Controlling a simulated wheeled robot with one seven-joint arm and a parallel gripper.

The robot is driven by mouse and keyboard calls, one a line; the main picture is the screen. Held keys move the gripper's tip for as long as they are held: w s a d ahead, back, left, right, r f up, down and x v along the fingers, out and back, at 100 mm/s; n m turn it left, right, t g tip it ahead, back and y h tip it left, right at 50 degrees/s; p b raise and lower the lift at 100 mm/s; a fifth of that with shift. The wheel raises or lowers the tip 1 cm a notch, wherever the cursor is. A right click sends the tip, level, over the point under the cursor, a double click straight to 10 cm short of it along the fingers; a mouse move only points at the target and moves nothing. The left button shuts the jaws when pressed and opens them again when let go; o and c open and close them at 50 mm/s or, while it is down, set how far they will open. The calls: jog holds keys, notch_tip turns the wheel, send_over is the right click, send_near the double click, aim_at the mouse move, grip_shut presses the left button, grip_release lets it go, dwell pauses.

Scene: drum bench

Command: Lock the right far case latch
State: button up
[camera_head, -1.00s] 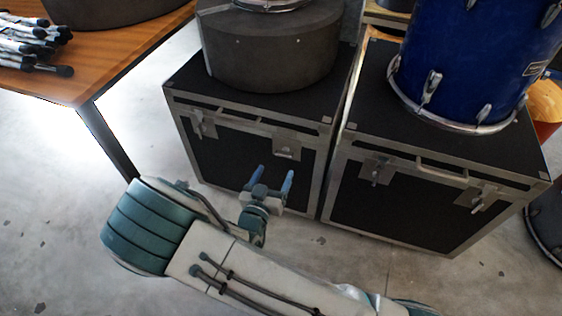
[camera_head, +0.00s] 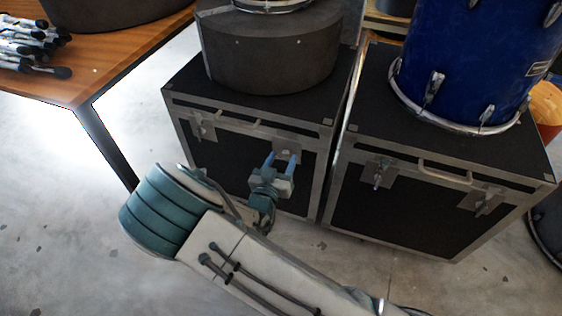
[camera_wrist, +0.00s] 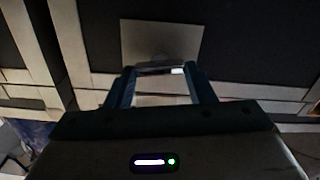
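The left case (camera_head: 225,160) is black with metal edges and has two latches on its front. Its right latch (camera_head: 289,144) has a pale square plate, partly hidden behind my gripper (camera_head: 281,160). In the wrist view, the latch plate (camera_wrist: 160,38) lies just beyond my gripper (camera_wrist: 162,85). A silver latch piece (camera_wrist: 162,99) shows between the two blue fingers, which stand apart on either side of it. I cannot tell whether they touch it. The left latch (camera_head: 202,127) of this case is clear of my gripper.
The right case (camera_head: 400,205) stands close beside, with two latches, a handle and a blue drum (camera_head: 468,65) on top. A dark round case (camera_head: 270,55) sits on the left case. A wooden table (camera_head: 110,60) with brushes stands at left.

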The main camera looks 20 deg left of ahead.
jog(key=shift+n+p, duration=0.3)
jog(key=shift+p, duration=0.05)
jog(key=shift+r+n+p, duration=0.15)
jog(key=shift+n+p, duration=0.7)
jog(key=shift+n, duration=0.15)
jog(key=n+p, duration=0.3)
jog(key=n, duration=0.1)
jog(key=shift+a+n, duration=0.1)
jog(key=shift+n, duration=0.2)
jog(key=n, duration=0.1)
jog(key=n+p, duration=0.1)
jog(key=n, duration=0.1)
jog(key=n+p, duration=0.1)
jog(key=shift+f, duration=0.25)
jog(key=n+p, duration=0.1)
jog(key=n, duration=0.3)
jog(key=shift+f, duration=0.15)
jog(key=shift+n, duration=0.4)
jog(key=o, duration=1)
jog(key=shift+a, duration=0.1)
jog(key=shift+s, duration=0.1)
